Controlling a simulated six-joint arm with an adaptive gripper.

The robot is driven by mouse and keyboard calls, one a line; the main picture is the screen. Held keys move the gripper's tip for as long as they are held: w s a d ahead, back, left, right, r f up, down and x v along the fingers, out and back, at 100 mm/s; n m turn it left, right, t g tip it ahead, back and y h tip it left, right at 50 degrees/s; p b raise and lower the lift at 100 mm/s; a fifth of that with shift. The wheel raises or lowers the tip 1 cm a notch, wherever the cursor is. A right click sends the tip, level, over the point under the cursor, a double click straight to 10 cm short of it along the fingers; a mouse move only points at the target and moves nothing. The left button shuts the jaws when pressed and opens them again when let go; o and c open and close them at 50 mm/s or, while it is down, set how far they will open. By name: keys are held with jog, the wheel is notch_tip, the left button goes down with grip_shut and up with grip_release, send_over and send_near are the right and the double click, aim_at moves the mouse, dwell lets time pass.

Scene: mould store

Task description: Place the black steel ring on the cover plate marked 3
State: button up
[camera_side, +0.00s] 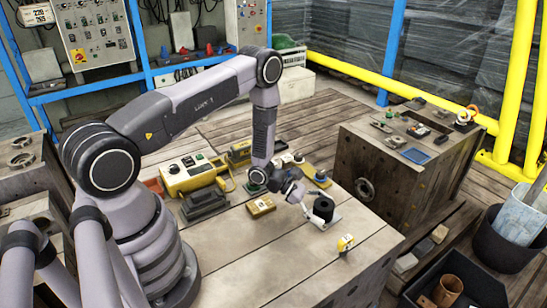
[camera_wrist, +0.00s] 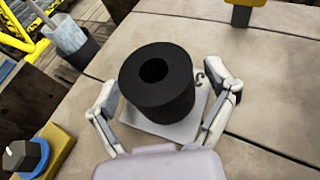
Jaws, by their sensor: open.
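The black steel ring (camera_side: 323,207) is a thick, tall black cylinder with a round hole, standing upright on a pale plate (camera_side: 331,223) on the wooden-topped block. In the wrist view the ring (camera_wrist: 150,110) covers most of the plate (camera_wrist: 183,131). A dark mark shows at the plate's edge beside the ring, partly hidden, and I cannot read it for certain. My gripper (camera_side: 299,199) is open at the ring's near side. In the wrist view the gripper (camera_wrist: 170,90) has one finger on each side of the ring, with gaps visible.
A yellow numbered marker (camera_side: 346,243) stands to the right of the plate. A second block (camera_side: 400,170) with small items stands beyond a gap. The front worktop is clear.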

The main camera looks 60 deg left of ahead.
jog(key=shift+r, duration=0.1)
jog(key=v, duration=1.1)
jog(key=shift+a+r, duration=0.1)
jog(key=shift+a, duration=0.1)
jog(key=shift+s+a+r, duration=0.1)
jog(key=shift+s+r, duration=0.05)
jog(key=shift+r, duration=0.15)
jog(key=s+d+r+m+g+y, duration=0.1)
jog(key=s+d+r+m+g, duration=0.25)
jog(key=r+m, duration=0.55)
jog(key=s+d+r+m+g, duration=0.2)
jog(key=d+r+m+g, duration=0.2)
jog(key=r, duration=0.8)
jog(key=s+a+r+m+t+y, duration=0.1)
jog(key=s+r+m+t+y, duration=0.1)
jog(key=s+r+m+y, duration=0.3)
jog(key=s+a+r+m+t+y, duration=0.2)
jog(key=s+r+m+y, duration=0.3)
jog(key=s+r, duration=0.4)
jog(key=s+m+t, duration=0.1)
jog(key=s, duration=0.2)
jog(key=shift+s+a+m, duration=0.2)
jog(key=shift+a+m, duration=0.1)
jog(key=shift+m, duration=0.1)
